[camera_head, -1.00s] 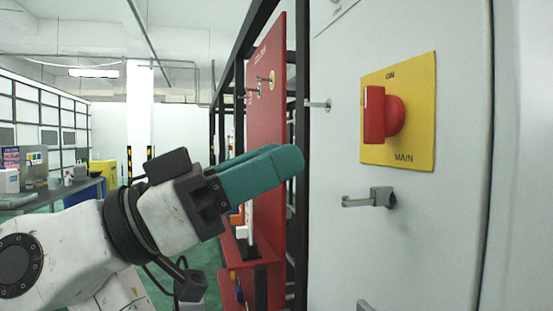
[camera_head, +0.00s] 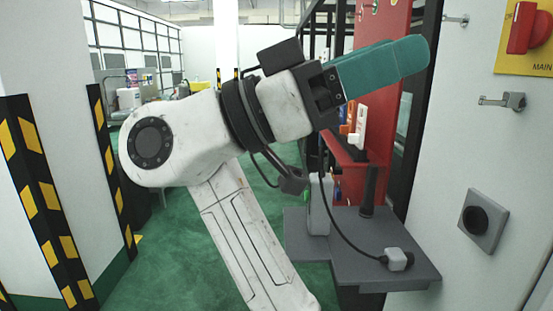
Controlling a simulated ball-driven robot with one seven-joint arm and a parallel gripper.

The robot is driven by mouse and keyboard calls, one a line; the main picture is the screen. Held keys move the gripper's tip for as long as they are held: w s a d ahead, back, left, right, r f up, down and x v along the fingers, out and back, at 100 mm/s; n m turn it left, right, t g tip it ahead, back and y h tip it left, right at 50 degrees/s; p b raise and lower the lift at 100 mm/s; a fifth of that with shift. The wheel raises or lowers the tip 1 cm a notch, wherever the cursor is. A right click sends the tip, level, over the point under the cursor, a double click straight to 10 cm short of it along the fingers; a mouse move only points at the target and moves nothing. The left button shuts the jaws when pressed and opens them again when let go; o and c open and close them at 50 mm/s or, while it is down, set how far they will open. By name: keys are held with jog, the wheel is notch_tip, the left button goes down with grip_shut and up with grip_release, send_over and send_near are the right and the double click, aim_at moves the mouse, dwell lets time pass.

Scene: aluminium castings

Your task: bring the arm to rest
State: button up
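My gripper (camera_head: 385,70) has teal fingers and points up and to the right, in front of the red panel. Its fingers overlap from this side, so the gap between them is hidden. No held object shows at the fingertips. My white arm runs down and to the left from the gripper, bent at a round joint. The fingertips appear left of the white cabinet (camera_head: 450,140); how far apart they are in depth I cannot tell.
A red switch (camera_head: 522,28) on a yellow plate (camera_head: 540,60) and a grey socket (camera_head: 484,220) are on the cabinet. A grey shelf (camera_head: 360,255) bears a plug (camera_head: 397,259). Striped pillars (camera_head: 45,190) stand left. Green floor (camera_head: 165,270) is open between.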

jog(key=w+d+f+n+t+y, duration=0.35)
jog(key=d+f+n, duration=0.2)
jog(key=f, duration=0.55)
jog(key=w+d+f+n+t+y, duration=0.35)
jog(key=d+f+n, duration=0.2)
jog(key=f, duration=0.55)
jog(key=s+d+f+n+y, duration=0.2)
jog(key=d+f+y, duration=0.2)
jog(key=f, duration=0.7)
jog(key=s+d+f+n+y, duration=0.2)
jog(key=d+f+y, duration=0.15)
jog(key=f, duration=0.75)
jog(key=s+f+n+g+y, duration=0.1)
jog(key=s+f+g+y, duration=0.25)
jog(key=s+f, duration=0.85)
jog(key=s+f+n+g+y, duration=0.2)
jog(key=s+f+y, duration=0.2)
jog(key=s+f, duration=0.75)
jog(key=s+r+p, duration=0.3)
jog(key=r+p, duration=1)
jog(key=r, duration=0.1)
jog(key=shift+s+a+r, duration=0.25)
jog(key=shift+a+r, duration=0.15)
